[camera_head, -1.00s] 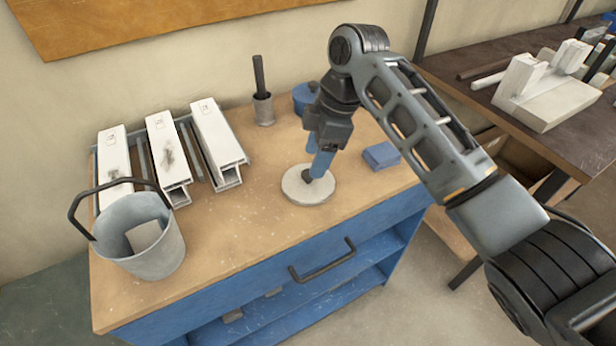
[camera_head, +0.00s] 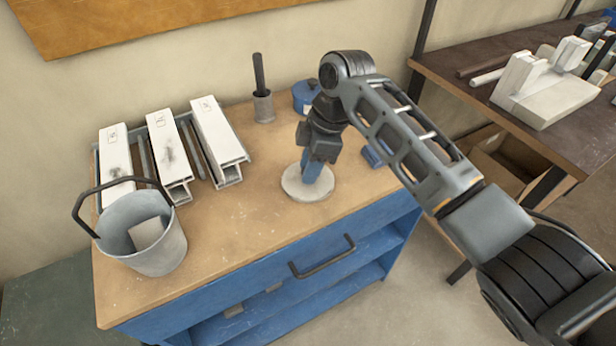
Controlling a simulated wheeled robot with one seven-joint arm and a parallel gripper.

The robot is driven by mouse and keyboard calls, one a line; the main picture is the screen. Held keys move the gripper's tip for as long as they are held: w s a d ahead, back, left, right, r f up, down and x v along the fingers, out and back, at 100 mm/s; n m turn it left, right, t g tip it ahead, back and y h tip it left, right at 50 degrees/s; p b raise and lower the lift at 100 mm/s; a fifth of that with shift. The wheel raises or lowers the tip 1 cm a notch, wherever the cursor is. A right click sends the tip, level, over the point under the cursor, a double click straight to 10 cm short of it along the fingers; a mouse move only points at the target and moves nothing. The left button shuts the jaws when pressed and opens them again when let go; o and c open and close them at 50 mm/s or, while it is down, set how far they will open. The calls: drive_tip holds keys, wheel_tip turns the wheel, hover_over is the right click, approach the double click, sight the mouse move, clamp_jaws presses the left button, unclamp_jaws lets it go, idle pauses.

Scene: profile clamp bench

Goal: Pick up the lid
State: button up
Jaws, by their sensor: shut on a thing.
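The lid (camera_head: 296,188) is a pale grey round disc on the wooden bench top (camera_head: 235,235), near its front edge. My gripper (camera_head: 311,178) points down over the middle of the lid, its blue fingers shut on the lid's centre. The fingers and wrist hide the grip point, so the part they hold does not show. The lid looks level; I cannot tell whether it rests on the bench or is just above it.
A grey bucket (camera_head: 165,245) with a black handle stands at the front left. White profiles (camera_head: 170,150) lie in a rack behind it. A metal cup (camera_head: 263,108) holds a dark rod. A blue pot (camera_head: 303,95) and a blue block (camera_head: 372,158) are partly hidden by my arm.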

drive_tip(key=c, duration=0.3)
drive_tip(key=shift+r, duration=0.2)
